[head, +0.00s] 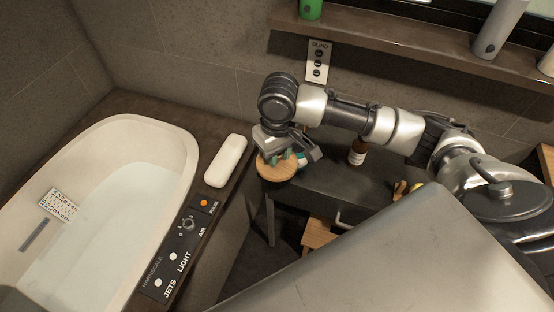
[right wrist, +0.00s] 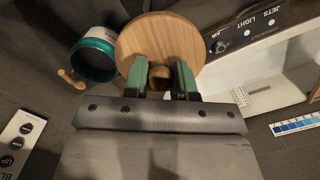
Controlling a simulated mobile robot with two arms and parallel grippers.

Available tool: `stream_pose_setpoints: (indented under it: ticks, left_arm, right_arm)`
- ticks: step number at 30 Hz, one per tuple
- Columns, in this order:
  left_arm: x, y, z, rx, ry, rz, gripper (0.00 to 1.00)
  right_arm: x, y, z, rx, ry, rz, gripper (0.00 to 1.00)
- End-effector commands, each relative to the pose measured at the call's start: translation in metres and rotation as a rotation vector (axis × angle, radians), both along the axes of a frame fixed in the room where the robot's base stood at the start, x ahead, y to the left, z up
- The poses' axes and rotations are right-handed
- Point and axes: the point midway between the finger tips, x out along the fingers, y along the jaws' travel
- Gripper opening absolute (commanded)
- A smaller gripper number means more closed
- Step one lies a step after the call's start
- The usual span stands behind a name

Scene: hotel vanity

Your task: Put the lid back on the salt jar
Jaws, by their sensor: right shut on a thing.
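The round wooden lid (head: 274,173) is at the left end of the dark table, beside the tub surround. It also shows in the right wrist view (right wrist: 160,32). My right gripper (head: 284,158) is shut on the lid's knob, with its green fingertips on either side of it in the right wrist view (right wrist: 159,78). The salt jar (right wrist: 95,55) has a teal rim and a pale label, and its mouth is uncovered. In the head view the jar (head: 304,161) is mostly hidden behind my gripper, just right of the lid. My left gripper is not in view.
A brown bottle (head: 357,153) stands on the dark table (head: 330,185) right of the jar. A small wooden piece (right wrist: 71,79) shows by the jar. A white bar (head: 226,160) lies on the tub surround. A shelf (head: 400,47) with bottles runs above.

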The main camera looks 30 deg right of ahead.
Motion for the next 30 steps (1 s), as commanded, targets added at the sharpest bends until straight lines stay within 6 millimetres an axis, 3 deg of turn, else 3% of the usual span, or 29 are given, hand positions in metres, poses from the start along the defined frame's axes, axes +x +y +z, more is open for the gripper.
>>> stream_pose_setpoints:
  ticks: [1, 5, 9, 15, 22, 30]
  left_arm:
    - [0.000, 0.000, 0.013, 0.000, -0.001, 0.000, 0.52]
    - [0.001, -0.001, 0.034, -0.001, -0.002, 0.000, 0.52]
    - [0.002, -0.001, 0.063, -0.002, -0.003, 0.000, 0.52]
    - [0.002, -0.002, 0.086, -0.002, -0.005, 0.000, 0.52]
    - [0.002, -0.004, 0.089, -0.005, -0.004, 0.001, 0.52]
    - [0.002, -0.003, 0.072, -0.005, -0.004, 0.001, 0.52]
  right_arm:
    - [0.008, -0.006, 0.007, 0.000, 0.002, 0.007, 0.03]
    - [0.030, -0.024, 0.011, 0.005, 0.000, 0.047, 0.03]
    - [0.057, -0.054, 0.013, -0.001, -0.006, 0.105, 0.03]
    - [0.079, -0.092, 0.009, -0.016, -0.016, 0.180, 0.03]
    - [0.086, -0.107, 0.002, -0.025, -0.020, 0.213, 0.03]
    - [0.086, -0.107, -0.012, -0.026, -0.021, 0.214, 0.03]
